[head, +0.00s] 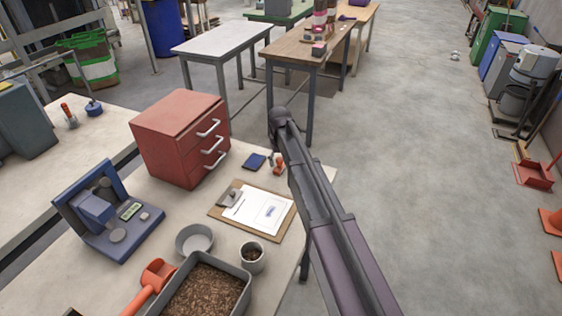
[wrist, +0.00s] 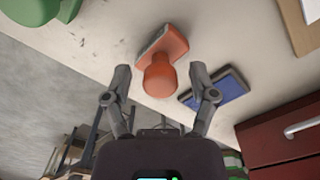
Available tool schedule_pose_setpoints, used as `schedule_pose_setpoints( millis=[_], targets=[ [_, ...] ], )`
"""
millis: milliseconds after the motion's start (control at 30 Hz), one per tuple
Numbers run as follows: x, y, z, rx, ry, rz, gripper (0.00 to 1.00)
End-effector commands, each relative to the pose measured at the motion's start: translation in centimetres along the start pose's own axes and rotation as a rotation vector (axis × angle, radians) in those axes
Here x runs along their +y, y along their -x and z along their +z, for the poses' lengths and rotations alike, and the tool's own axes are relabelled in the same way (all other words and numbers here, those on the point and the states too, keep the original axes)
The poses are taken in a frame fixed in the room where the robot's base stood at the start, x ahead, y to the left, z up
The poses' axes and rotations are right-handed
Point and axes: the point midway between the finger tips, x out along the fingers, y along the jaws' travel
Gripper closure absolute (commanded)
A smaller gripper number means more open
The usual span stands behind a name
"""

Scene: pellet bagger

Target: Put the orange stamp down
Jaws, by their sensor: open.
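The orange stamp (wrist: 161,80) rests on the pale table, its rounded handle toward my wrist camera and its block-shaped base beyond. In the head view the orange stamp (head: 279,168) is near the table's right edge, partly covered by my arm. My gripper (wrist: 160,71) is open, with one finger on each side of the stamp's handle and a visible gap on both sides. A dark blue ink pad (wrist: 228,86) lies beside the stamp, close to the right finger; it also shows in the head view (head: 254,161).
A clipboard (head: 281,220) with paper lies in front of the stamp. A red drawer cabinet (head: 165,150) stands to the left. A blue press-like device (head: 85,212), a pellet tray (head: 248,276) and a small cup (head: 252,257) share the table. A green object (wrist: 40,10) shows in the wrist view.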

Motion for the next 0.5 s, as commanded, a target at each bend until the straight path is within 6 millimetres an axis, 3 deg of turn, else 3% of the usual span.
schedule_pose_setpoints(
  millis=[500],
  targets=[
    [0.0,2.5,0.0,0.0,0.0,0.0,0.26]
  ],
)
